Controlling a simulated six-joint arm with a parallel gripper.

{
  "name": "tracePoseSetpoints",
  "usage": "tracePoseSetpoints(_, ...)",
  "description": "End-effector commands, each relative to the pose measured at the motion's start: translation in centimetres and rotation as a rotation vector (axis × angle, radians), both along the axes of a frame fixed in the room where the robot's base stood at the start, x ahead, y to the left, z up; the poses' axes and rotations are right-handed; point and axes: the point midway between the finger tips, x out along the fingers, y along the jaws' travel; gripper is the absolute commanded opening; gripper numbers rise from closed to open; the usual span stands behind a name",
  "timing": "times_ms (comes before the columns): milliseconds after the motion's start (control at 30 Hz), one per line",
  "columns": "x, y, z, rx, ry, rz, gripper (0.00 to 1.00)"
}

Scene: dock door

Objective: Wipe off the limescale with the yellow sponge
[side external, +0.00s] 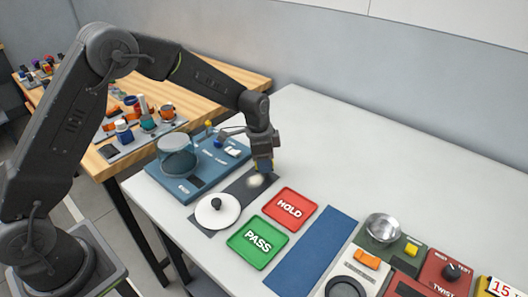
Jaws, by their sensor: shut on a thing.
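My gripper (264,164) points down above the dark grey strip (234,199) on the white table. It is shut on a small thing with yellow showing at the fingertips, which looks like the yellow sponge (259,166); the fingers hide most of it. A pale whitish patch, which looks like the limescale (256,181), lies on the strip just below and in front of the fingertips. I cannot tell whether the sponge touches the strip.
A white round lid (217,211) with a dark knob lies at the strip's near end. A blue station (187,187) with a glass vessel stands left. Red HOLD (290,208) and green PASS (258,242) trays lie right. The table's back right is clear.

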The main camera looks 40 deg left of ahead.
Motion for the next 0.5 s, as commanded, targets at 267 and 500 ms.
tracePoseSetpoints(267,-0.7,0.0,-2.2,0.0,0.001,-0.001,0.23)
tracePoseSetpoints(500,-2.9,0.0,-2.6,0.0,0.001,-0.001,0.23)
